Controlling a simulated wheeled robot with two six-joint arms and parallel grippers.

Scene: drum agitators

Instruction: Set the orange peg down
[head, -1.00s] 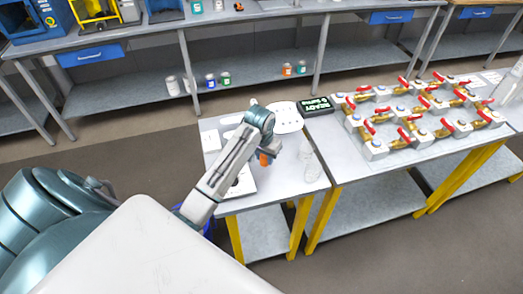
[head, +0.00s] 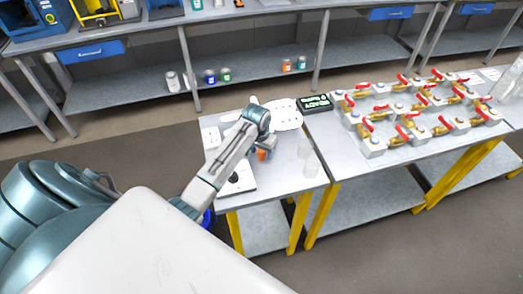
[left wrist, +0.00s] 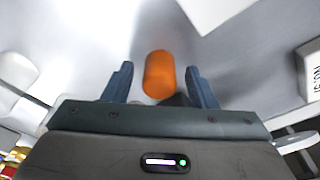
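The orange peg (head: 262,154) is at the near table, under my left gripper (head: 264,148). In the left wrist view the orange peg (left wrist: 159,75) lies between the two dark fingers of my left gripper (left wrist: 160,85). A gap shows on each side of it, so the fingers are open and apart from it. The peg's lower end is hidden, and I cannot tell whether it touches the surface below. My right gripper is in neither view.
A white device with a black knob (head: 235,178) stands left of the peg. A clear glass vessel (head: 307,160) stands to the right. A white plate with holes (head: 283,114) and a small display (head: 314,103) lie behind. Several red-handled valves (head: 415,110) fill the right table.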

